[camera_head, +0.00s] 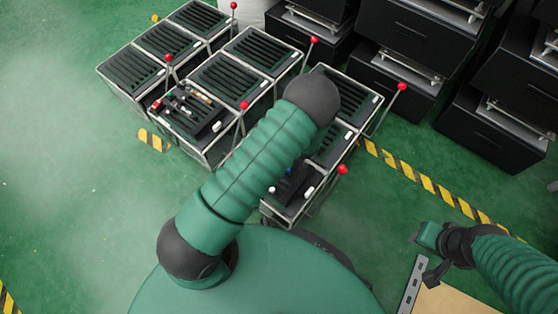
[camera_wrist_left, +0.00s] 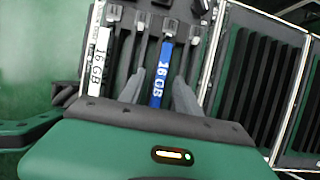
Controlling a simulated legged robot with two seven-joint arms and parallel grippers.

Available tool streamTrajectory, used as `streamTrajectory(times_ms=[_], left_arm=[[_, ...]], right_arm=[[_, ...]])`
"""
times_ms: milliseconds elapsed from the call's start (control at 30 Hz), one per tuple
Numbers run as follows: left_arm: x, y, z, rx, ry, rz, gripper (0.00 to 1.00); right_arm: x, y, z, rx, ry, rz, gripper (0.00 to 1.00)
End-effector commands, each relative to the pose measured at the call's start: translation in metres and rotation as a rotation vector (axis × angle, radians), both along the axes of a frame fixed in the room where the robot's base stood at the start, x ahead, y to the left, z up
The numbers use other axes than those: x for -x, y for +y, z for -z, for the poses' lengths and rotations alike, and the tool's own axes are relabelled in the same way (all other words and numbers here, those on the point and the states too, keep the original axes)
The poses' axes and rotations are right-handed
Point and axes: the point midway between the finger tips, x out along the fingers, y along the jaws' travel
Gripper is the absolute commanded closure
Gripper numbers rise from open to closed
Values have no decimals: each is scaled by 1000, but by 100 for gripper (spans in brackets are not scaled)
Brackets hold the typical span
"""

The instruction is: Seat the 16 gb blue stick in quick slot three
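The blue stick marked 16 GB (camera_wrist_left: 162,75) lies in the wrist view in line with the third grey connector (camera_wrist_left: 168,27) from the left. My left gripper (camera_wrist_left: 160,82) has its two grey fingers on either side of the stick, with a gap showing, so it looks open. A white stick marked 16 GB (camera_wrist_left: 98,65) lies at the far left, below the first connector (camera_wrist_left: 113,14). In the head view my left arm hides much of the fixture, and the left gripper is not clearly seen. My right gripper (camera_head: 424,258) is empty at lower right, its fingers apart.
Several black slatted boxes (camera_head: 165,40) with red-knobbed levers (camera_head: 314,40) stand ahead. Dark cabinets (camera_head: 400,80) stand behind to the right. A tan board (camera_head: 455,300) is below my right gripper.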

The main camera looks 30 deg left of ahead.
Motion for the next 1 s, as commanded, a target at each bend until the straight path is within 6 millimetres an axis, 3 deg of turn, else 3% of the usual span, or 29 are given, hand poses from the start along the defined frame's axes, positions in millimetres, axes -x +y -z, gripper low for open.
streamTrajectory(times_ms=[33,300,500,667,1000], left_arm=[[-1,-5,-18,1,-3,1,61],[2,-35,-94,1,-1,2,61],[4,-53,-132,1,0,2,61],[5,-59,-143,0,1,1,61],[5,-59,-142,0,1,1,61]], right_arm=[[0,0,-15,0,0,0,61],[0,0,-63,0,-1,0,61],[0,0,-84,0,-1,0,61],[0,0,-88,0,0,0,61],[0,0,-87,0,0,0,61]])
